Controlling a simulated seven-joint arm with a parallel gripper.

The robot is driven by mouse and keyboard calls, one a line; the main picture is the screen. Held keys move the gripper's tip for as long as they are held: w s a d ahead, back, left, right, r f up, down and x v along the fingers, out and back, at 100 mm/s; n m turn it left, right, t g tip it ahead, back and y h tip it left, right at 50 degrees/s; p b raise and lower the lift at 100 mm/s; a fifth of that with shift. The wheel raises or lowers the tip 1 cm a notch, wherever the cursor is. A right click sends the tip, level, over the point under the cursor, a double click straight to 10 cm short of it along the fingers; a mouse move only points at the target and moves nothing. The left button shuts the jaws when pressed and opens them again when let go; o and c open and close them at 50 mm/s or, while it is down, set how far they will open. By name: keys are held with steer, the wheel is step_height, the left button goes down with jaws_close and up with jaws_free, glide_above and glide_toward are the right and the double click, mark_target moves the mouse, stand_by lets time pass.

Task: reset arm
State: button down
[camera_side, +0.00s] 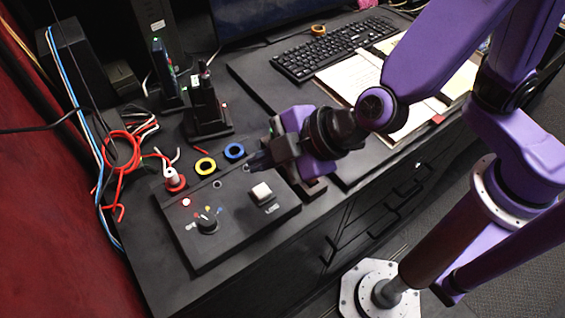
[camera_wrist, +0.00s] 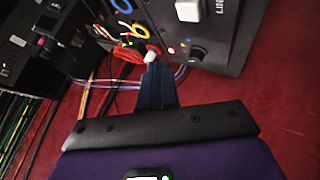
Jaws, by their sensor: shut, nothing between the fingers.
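My gripper (camera_side: 254,163) is at the end of my purple arm, above the right back part of a black control panel in the side view. Its dark fingers are together and hold nothing; they also show in the wrist view (camera_wrist: 158,78). The panel (camera_side: 230,240) carries a white square button (camera_side: 261,193), a black knob (camera_side: 207,222) and a small lit red light (camera_side: 186,202). The wrist view shows the white button (camera_wrist: 190,9) and the knob (camera_wrist: 197,53) beyond the fingertips. My fingers look apart from the button.
Yellow (camera_side: 205,166) and blue (camera_side: 234,151) rings and a red ring with a white plug (camera_side: 174,181) line the panel's back edge. Red cables (camera_side: 124,158) lie at the left. Black upright devices (camera_side: 207,108), a keyboard (camera_side: 333,50) and papers (camera_side: 352,80) stand or lie behind.

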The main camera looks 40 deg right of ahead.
steer(key=w+d+r+m+h, duration=0.1)
steer(key=d+m+h, duration=0.15)
steer(key=d, duration=0.75)
steer(key=d+r+m+h, duration=0.2)
steer(key=d+h, duration=0.1)
steer(key=d, duration=0.7)
steer(key=s+d+g, duration=0.6)
steer(key=s+d, duration=0.5)
steer(key=s, duration=0.1)
steer(key=shift+s+f+g, duration=0.15)
steer(key=shift+f+g, duration=0.1)
steer(key=shift+g, duration=0.05)
